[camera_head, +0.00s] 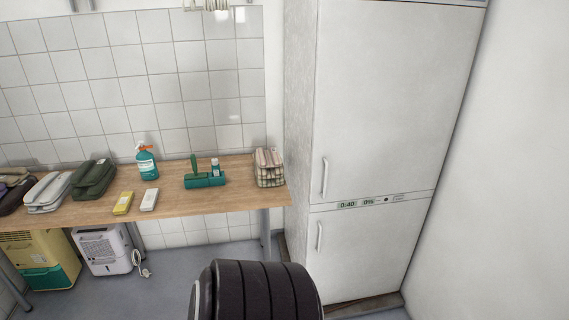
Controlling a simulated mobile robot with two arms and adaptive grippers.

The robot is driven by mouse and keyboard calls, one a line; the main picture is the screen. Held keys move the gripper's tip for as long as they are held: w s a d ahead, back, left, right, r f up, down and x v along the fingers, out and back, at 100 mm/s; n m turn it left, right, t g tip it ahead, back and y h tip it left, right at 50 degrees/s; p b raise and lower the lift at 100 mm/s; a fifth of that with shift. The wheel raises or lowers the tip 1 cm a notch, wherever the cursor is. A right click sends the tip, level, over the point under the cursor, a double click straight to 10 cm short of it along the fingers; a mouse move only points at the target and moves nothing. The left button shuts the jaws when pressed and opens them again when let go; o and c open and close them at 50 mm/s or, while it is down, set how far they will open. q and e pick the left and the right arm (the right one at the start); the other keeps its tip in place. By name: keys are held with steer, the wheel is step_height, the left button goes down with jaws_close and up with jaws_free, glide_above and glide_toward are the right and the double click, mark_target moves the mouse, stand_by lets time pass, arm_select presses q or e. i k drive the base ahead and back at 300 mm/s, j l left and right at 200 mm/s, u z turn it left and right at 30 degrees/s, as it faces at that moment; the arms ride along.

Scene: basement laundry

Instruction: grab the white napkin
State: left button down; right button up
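A white folded cloth-like bundle (48,192) lies on the wooden table at the left, between a dark bundle and a dark green one. It is the closest match to a white napkin, but I cannot tell its exact kind. A small white block-like item (149,200) lies near the table's front edge, beside a yellow one. Neither of my grippers is in view. A black ribbed part at the bottom centre seems to be mine.
The wooden table (232,196) also bears a dark green bundle (93,180), a yellow item (123,203), a teal spray bottle (146,162), a green caddy (205,180) and a plaid bundle (268,168). A tall white fridge (375,110) stands right. Dehumidifier-like units (103,250) stand below.

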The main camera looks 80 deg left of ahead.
mark_target(148, 204)
steer(key=u, duration=3.4)
steer(key=i+j+u, duration=0.1)
